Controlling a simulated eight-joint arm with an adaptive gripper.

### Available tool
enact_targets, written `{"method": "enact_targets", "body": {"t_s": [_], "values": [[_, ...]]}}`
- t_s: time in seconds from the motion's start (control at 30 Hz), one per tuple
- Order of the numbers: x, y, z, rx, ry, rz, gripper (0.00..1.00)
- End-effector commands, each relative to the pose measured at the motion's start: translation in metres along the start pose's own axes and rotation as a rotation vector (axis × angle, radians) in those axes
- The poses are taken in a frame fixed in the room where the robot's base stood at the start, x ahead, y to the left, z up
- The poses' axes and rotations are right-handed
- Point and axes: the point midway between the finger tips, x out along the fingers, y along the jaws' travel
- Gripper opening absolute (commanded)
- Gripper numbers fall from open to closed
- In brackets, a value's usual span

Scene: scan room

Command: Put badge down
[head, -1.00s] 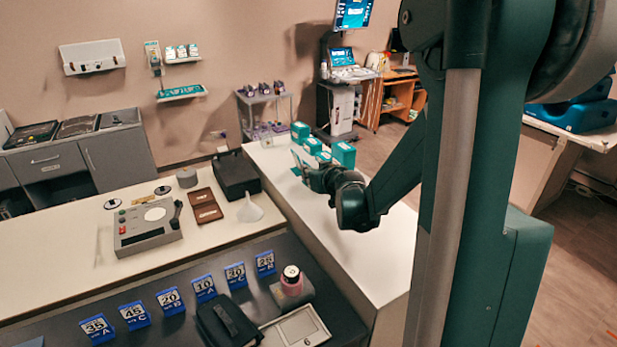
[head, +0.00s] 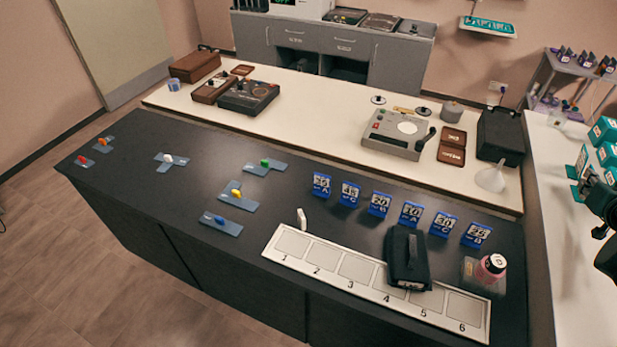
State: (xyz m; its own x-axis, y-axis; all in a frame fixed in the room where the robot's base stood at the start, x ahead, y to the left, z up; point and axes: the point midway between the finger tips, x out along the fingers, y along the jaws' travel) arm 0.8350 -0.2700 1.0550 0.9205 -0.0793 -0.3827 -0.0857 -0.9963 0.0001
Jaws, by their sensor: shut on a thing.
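My gripper (head: 588,182) is at the right edge of the head view, partly cut off, above the white counter on the right. It is shut on a small, thin teal-and-white piece (head: 577,172), which looks like the badge. Its face is too small to read, and I cannot tell whether it touches the counter. Teal boxes (head: 605,130) stand right beside and behind it on the same counter.
The dark counter (head: 130,170) holds a row of blue number cards (head: 380,204), a numbered tray (head: 317,258), a black case (head: 407,258) and a pink bottle (head: 491,267).

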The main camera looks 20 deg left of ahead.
Motion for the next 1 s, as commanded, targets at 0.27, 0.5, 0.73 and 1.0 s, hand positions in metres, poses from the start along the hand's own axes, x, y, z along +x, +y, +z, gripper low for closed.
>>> {"method": "enact_targets", "body": {"t_s": [0.27, 0.5, 0.73, 1.0], "values": [[-0.003, 0.0, -0.009, 0.0, 0.0, 0.0, 0.0], [-0.012, 0.0, -0.029, 0.0, 0.0, 0.0, 0.0], [-0.019, -0.004, -0.046, -0.002, 0.0, -0.004, 0.0], [-0.016, -0.045, -0.037, -0.013, 0.0, -0.031, 0.0]]}}
